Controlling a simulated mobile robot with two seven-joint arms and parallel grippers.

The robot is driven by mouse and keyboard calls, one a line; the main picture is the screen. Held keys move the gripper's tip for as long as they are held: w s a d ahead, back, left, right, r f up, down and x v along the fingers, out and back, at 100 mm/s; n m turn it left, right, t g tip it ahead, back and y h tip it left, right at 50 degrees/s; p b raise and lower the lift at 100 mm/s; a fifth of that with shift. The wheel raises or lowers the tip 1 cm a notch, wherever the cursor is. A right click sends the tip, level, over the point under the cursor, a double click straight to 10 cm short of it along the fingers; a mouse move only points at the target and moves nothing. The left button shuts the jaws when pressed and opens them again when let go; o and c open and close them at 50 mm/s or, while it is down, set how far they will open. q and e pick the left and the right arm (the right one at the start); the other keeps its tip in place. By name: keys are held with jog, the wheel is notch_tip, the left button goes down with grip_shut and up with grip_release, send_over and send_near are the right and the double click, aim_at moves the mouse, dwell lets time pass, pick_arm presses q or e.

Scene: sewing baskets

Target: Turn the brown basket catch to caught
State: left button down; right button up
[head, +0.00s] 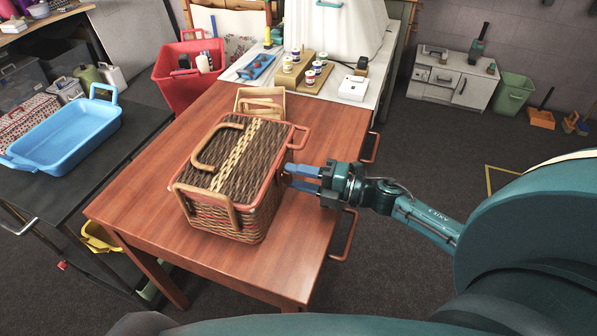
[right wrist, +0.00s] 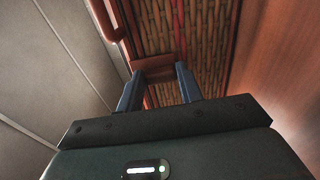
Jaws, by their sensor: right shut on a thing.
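The brown wicker basket (head: 232,176) stands on the wooden table with its woven lid down. Its catch (right wrist: 156,64) shows in the right wrist view as a small reddish-brown piece on the wicker side. My right gripper (head: 289,175) is at the basket's right side, coming in level from the right. In the right wrist view its blue fingers (right wrist: 159,72) are shut on the catch, one fingertip at each end. The fingertips partly hide the catch, and I cannot tell how far it is turned. My left gripper is not in view.
A small wooden box (head: 258,92) stands behind the basket on the red-brown table (head: 150,200). Handles project from the basket's rim and the table's right edge. A blue tray (head: 70,135) is on the dark table at left. The brown table's front left is clear.

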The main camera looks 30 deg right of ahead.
jog(key=shift+m, duration=0.4)
jog(key=o, duration=1)
jog(key=v, duration=1.3)
jog(key=shift+b, duration=0.4)
